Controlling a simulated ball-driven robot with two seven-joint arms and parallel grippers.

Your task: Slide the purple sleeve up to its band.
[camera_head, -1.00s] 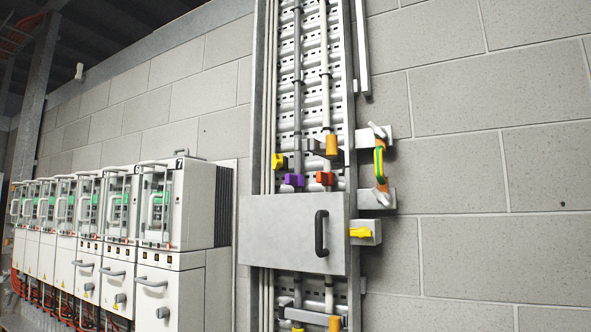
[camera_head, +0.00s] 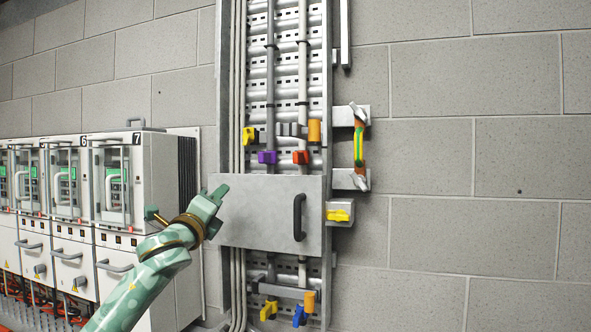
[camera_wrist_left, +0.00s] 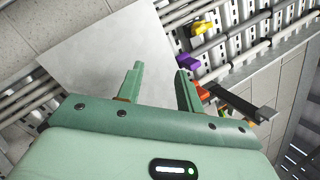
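The purple sleeve (camera_head: 267,157) sits low on the left grey pipe, just above the grey cover plate. A dark band (camera_head: 270,45) rings the same pipe well above it. My left gripper (camera_head: 217,193) is in front of the plate's left edge, left of and lower than the sleeve. In the left wrist view, my left gripper (camera_wrist_left: 160,70) has its two fingers apart with nothing between them. The purple sleeve (camera_wrist_left: 188,61) shows there just beyond the right fingertip, apart from it as far as I can tell. My right gripper is in neither view.
The cover plate (camera_head: 255,228) with its black handle (camera_head: 298,217) stands close to my left gripper. An orange-red sleeve (camera_head: 301,157) and a yellow piece (camera_head: 250,136) flank the purple one. An orange block (camera_head: 314,131) is at right. White cabinets (camera_head: 128,190) stand left.

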